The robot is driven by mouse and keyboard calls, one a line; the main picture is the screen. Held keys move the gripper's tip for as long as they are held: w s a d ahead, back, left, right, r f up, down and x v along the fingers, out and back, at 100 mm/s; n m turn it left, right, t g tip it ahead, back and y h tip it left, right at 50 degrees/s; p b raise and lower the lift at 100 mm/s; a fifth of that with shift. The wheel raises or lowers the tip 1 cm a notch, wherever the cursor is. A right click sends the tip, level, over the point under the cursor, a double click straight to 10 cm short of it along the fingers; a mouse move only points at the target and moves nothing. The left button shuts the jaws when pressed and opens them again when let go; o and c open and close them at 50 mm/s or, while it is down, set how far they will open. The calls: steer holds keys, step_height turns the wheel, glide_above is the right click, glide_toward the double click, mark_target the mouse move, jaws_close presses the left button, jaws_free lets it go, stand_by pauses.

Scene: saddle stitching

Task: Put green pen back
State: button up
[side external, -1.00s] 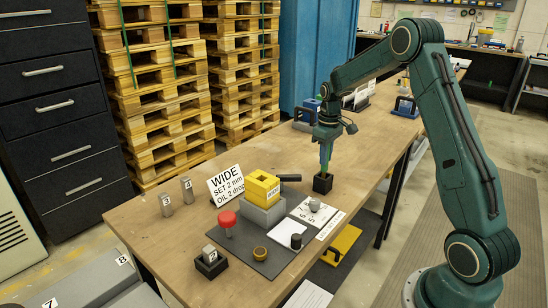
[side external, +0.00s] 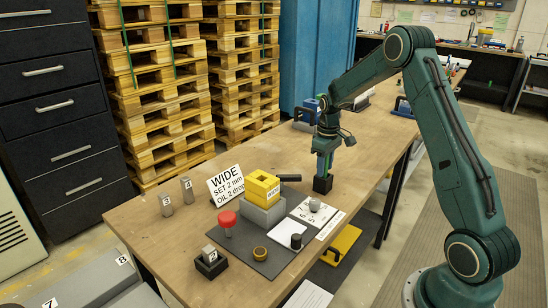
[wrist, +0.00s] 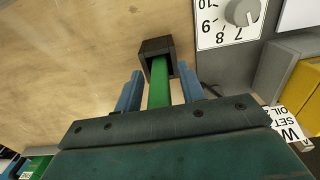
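The green pen (wrist: 159,85) stands in the small black holder (wrist: 156,47) in the wrist view, its lower end inside the holder's opening. My gripper (wrist: 160,88) has its two blue fingers on either side of the pen, with a visible gap on each side, so it is open around the pen. In the side view my gripper (side external: 325,155) points down above the black holder (side external: 322,184), which stands on the wooden table. The pen's upper end is hidden by my gripper in the wrist view.
A white dial card with a grey knob (side external: 314,205) lies near the holder. A yellow block on a grey base (side external: 263,188), a WIDE sign (side external: 226,187) and a red-topped part (side external: 227,220) stand to the left. Bare tabletop (side external: 375,150) lies to the right.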

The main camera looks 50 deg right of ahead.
step_height(320, 180, up, 12)
steer(key=shift+r, duration=0.15)
stand_by(0.8)
stand_by(0.5)
